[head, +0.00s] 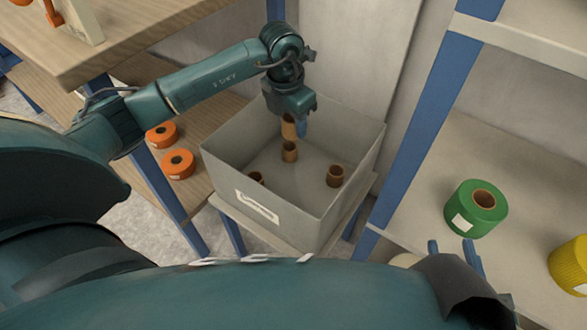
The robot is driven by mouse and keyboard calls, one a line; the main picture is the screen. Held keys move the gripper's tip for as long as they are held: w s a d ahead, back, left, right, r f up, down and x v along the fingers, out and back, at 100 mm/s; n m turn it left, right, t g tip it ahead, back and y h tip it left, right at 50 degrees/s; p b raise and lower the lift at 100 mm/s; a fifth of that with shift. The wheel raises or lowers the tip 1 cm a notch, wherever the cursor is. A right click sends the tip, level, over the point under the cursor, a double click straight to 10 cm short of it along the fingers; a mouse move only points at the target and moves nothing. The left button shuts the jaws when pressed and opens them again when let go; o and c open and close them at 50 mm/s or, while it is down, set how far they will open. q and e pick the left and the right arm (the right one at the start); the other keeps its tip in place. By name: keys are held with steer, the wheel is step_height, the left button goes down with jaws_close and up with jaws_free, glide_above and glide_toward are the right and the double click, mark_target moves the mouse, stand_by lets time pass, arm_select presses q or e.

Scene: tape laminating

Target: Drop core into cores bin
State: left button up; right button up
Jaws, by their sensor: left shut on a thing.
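My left gripper (296,125) is shut on a brown cardboard core (288,128), held upright over the back part of the cores bin. The cores bin (229,182) is a grey open box with a white label on its front wall. Inside it are a core (289,152) just below the held one, another core (335,176) at the right, and a third (256,178) partly hidden by the front wall. My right gripper (452,248) shows at the lower right, with its blue fingers apart and nothing seen between them.
The bin stands on a small stand (240,218). Two orange tape rolls (178,164) lie on a wooden shelf at the left. A green roll (476,215) and a yellow roll (568,265) are on the right shelf. A blue post (428,115) rises right of the bin.

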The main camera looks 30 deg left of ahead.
arm_select(q)
steer(key=shift+f, duration=0.15)
arm_select(e)
steer(key=shift+a, duration=0.15)
arm_select(q)
steer(key=o, duration=1)
steer(key=shift+o, duration=0.2)
